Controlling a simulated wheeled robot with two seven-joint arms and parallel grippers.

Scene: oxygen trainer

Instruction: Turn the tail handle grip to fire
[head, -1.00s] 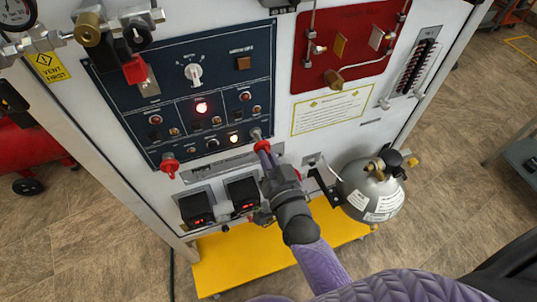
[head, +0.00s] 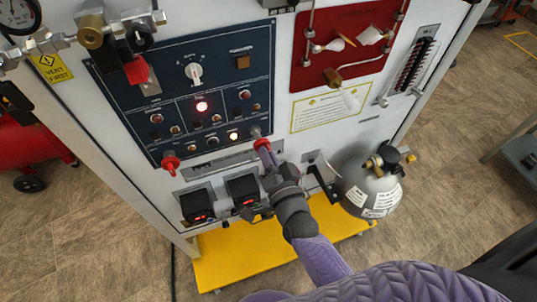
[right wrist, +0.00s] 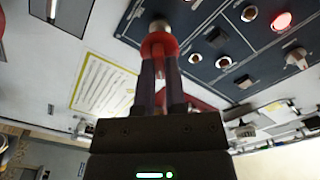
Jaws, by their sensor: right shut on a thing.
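A red handle grip (head: 262,143) on a metal stub sits at the lower right corner of the dark blue control panel (head: 130,90). My right gripper (head: 266,155) is shut on it. In the right wrist view the red collar of the grip (right wrist: 161,46) shows just past the fingertips, and the fingers of my right gripper (right wrist: 161,85) hide most of the rest. A second red handle (head: 170,162) sits at the panel's lower left corner, untouched. I cannot tell from the labels which one is the tail handle. My left gripper is not in view.
White plume-like shapes (head: 331,46) show on the red board (head: 310,75). Two black boxes with red displays (head: 243,192) sit left of my right wrist. A grey tank (head: 370,186) stands close to its right, above a yellow base (head: 235,262).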

